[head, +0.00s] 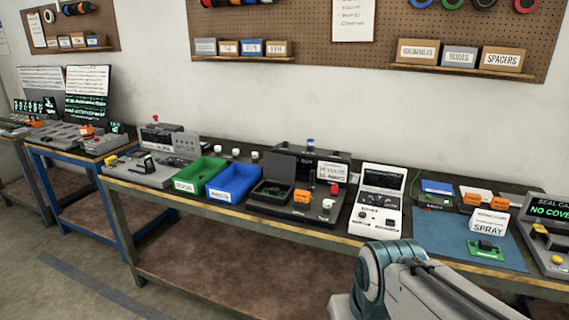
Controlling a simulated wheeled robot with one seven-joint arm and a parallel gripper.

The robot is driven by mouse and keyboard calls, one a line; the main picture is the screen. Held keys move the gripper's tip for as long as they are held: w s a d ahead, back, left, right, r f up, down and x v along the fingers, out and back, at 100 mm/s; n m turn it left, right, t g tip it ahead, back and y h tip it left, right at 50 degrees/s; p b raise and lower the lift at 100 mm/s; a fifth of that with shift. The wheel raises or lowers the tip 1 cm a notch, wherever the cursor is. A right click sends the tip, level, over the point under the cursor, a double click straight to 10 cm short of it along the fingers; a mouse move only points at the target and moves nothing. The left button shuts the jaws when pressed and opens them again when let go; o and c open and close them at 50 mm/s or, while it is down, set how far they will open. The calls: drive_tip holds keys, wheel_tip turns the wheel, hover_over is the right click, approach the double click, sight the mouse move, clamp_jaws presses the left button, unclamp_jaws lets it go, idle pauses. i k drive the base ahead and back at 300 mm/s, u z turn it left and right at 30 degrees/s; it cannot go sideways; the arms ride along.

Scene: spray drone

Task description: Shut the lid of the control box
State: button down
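A dark open case (271,207) stands near the middle of the long bench, with what looks like its raised lid (296,160) upright at the back. This seems to be the control box, but no label shows that names it. A small lettered card (332,172) stands against the raised part. A red knob and a pale round part sit at the case's right side. My arm's grey and teal link enters at the lower right, in front of the bench. My gripper's fingers do not show in this view.
Green bin (187,176) and blue bin (233,183) stand left of the case. A white instrument (377,203) with a dark screen stands right of it. A blue mat (440,236) with a "SPRAY" card (488,222) lies farther right. Open floor lies in front at left.

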sight(280, 168)
drive_tip(key=u, duration=0.5)
drive_tip(key=i, duration=0.5)
drive_tip(key=u, duration=0.6)
drive_tip(key=i, duration=0.8)
drive_tip(key=z, duration=0.75)
drive_tip(key=i, duration=0.85)
drive_tip(key=z, duration=0.85)
